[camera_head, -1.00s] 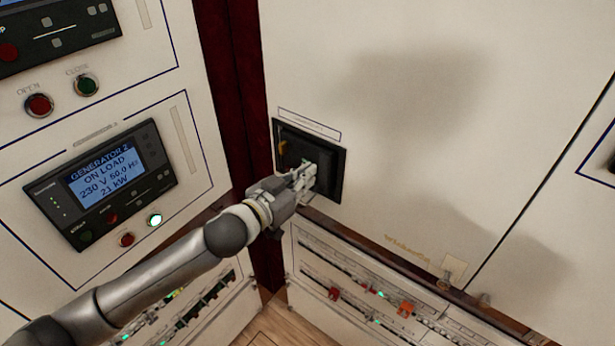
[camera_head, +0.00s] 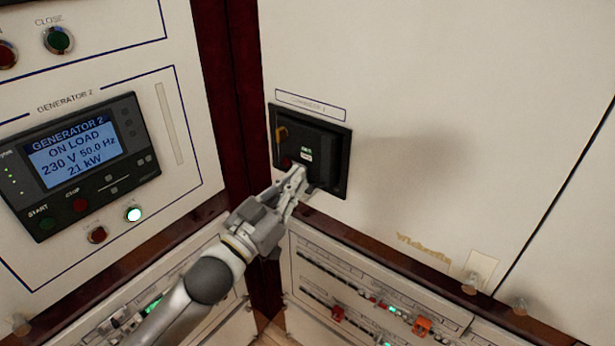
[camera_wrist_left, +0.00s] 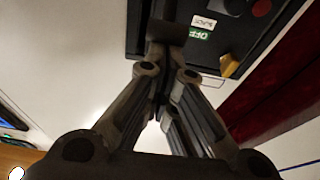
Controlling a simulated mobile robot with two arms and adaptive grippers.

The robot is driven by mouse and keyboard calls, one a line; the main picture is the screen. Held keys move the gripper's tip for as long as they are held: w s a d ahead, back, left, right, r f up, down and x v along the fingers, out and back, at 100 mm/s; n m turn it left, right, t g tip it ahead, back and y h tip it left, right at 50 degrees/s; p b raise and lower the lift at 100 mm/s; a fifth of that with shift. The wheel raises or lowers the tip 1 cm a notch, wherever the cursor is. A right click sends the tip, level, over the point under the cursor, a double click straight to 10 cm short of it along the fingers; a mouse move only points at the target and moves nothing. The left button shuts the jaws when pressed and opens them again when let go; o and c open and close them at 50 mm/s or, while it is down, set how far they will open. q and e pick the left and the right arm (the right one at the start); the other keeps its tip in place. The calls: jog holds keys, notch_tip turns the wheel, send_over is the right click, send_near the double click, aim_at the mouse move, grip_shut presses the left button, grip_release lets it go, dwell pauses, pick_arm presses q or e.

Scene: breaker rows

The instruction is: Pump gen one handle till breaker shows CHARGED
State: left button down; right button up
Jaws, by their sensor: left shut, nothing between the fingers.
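The black breaker unit (camera_head: 330,160) is set in the cream panel, under a small label plate that seems to end in 1. A yellow-orange piece (camera_head: 281,136) is at its upper left; I cannot tell whether it is the pump handle. Two small indicators (camera_head: 306,154) show on its face. In the left wrist view the green one (camera_wrist_left: 200,33) reads OFF upside down; the white one (camera_wrist_left: 204,21) is not clearly legible. My left gripper (camera_head: 299,174) is shut and empty in front of the unit's lower edge; contact is unclear. My right gripper is out of view.
The Generator 2 controller (camera_head: 80,165) on the left panel reads ON LOAD, 230 V, 50.0 Hz, 21 kW. A dark red post (camera_head: 232,90) stands between the panels. A lower breaker row (camera_head: 360,300) with red and orange parts runs below a brown ledge (camera_head: 400,262).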

pick_arm(q)
jog(key=shift+s+a+f+b, duration=0.15)
jog(key=shift+f+b, duration=0.2)
jog(key=shift+f, duration=0.1)
jog(key=shift+s+a+f+b, duration=0.1)
jog(key=shift+s+f+b, duration=0.05)
jog(key=shift+f+b, duration=0.25)
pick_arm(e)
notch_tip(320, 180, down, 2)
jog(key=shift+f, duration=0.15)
pick_arm(q)
jog(key=shift+f, duration=0.2)
